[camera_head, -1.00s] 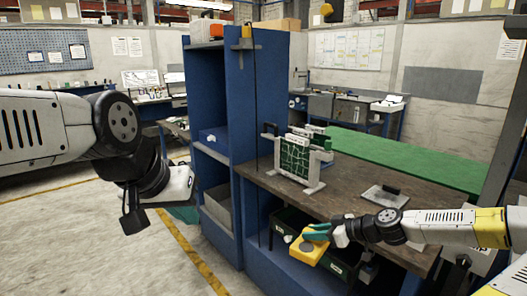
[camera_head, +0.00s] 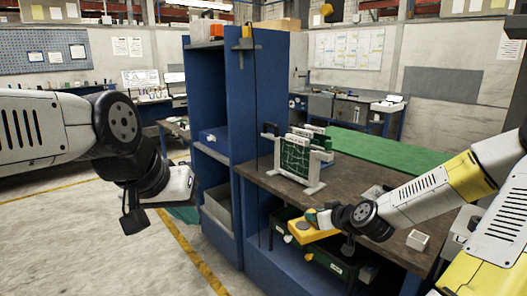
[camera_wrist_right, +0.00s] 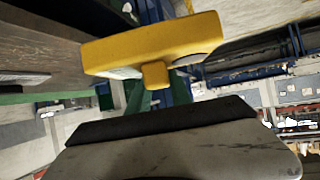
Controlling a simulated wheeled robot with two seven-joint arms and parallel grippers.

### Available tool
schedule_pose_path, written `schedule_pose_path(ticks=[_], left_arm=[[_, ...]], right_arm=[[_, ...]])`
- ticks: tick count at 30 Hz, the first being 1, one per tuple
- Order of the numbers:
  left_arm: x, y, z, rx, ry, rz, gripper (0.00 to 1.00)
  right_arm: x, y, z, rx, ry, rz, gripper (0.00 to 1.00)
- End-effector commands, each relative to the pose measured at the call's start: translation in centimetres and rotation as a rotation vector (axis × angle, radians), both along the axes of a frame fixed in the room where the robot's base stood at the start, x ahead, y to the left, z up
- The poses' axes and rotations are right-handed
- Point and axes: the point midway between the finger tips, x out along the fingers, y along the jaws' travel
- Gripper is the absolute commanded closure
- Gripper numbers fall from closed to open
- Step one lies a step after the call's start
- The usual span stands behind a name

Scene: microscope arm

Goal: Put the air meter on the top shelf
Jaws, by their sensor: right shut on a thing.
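The yellow air meter (camera_head: 302,234) is held in front of the workbench's front edge, about level with the worktop. My right gripper (camera_head: 318,220) is shut on it. In the right wrist view the yellow meter (camera_wrist_right: 150,45) fills the upper middle, with a small yellow knob facing the camera; its face is mostly turned away. The top shelf (camera_head: 205,45) is the upper board of the blue shelf unit (camera_head: 255,90), left of and above the meter. My left gripper (camera_head: 133,212) hangs over the floor left of the shelf unit; its finger gap is unclear.
An orange and white item (camera_head: 215,32) stands on the top shelf. A rack with green boards (camera_head: 296,152) stands on the brown workbench (camera_head: 350,185). A dark crate (camera_head: 325,262) sits under the worktop. Lower shelves hold a blue bin (camera_head: 213,136) and a grey bin (camera_head: 218,203).

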Motion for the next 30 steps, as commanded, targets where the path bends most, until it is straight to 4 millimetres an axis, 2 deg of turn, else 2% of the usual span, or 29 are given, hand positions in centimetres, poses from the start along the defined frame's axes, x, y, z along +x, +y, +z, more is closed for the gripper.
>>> schedule_pose_path(ticks=[1,3,10,30], left_arm=[[0.0,0.0,0.0,0.000,0.000,0.000,1.00],[0.0,0.0,0.0,0.000,0.000,0.000,1.00],[0.0,0.0,0.0,0.000,0.000,0.000,1.00],[0.0,0.0,0.0,0.000,0.000,0.000,1.00]], right_arm=[[0.3,0.0,1.3,-0.010,-0.006,-0.016,1.00],[0.5,0.2,2.6,-0.008,-0.009,-0.039,1.00],[0.8,0.7,5.4,0.003,-0.018,-0.086,1.00],[1.2,0.9,5.8,0.009,-0.021,-0.101,1.00]])
